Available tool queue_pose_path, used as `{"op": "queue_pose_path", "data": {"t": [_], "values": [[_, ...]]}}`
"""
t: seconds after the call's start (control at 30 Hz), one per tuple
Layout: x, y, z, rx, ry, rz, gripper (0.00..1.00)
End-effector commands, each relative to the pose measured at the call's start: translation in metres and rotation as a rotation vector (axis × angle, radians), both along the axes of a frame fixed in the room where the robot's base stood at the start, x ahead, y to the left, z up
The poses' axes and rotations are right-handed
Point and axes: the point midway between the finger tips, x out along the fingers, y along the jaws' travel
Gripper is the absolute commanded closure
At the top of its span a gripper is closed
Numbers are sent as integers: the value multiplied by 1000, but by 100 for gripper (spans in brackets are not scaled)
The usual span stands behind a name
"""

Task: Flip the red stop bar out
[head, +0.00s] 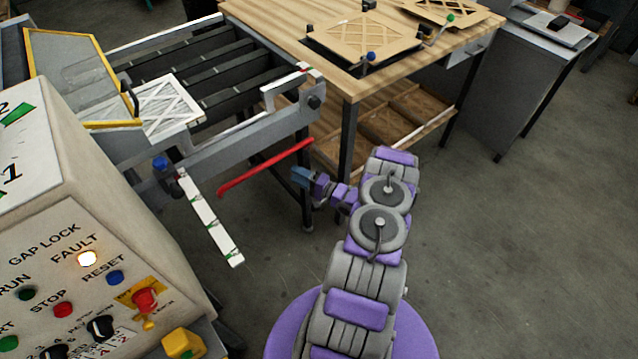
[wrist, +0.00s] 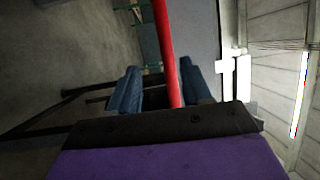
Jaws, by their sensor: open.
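The red stop bar (head: 265,168) is a long thin bar with a bent near end. It slants up to the right beside the conveyor's near end in the head view. My gripper (head: 299,176) is just below and right of the bar's right part. In the wrist view, the bar (wrist: 166,50) runs down between the two blue fingers of my gripper (wrist: 160,90), closer to the right finger. The fingers are apart and not closed on the bar. Whether the bar touches a finger or the palm I cannot tell.
A conveyor (head: 240,135) carries a white lattice-faced filter (head: 170,108) by a yellow-framed guard (head: 85,75). A control panel (head: 80,270) with a lit FAULT lamp stands at left. A wooden table (head: 330,62) is behind my arm. Floor at right is clear.

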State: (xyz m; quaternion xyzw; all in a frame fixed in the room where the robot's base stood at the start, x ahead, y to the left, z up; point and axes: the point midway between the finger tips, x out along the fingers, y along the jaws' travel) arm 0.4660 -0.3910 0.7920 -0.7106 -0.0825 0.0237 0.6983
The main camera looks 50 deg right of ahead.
Motion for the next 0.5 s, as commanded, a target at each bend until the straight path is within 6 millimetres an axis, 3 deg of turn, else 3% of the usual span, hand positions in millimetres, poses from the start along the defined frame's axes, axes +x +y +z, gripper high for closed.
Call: {"op": "queue_pose_path", "data": {"t": [0.23, 0.5], "values": [[-51, -8, -3, -3, 1, -4, 52], [-79, -15, -8, 2, 2, -2, 52]]}}
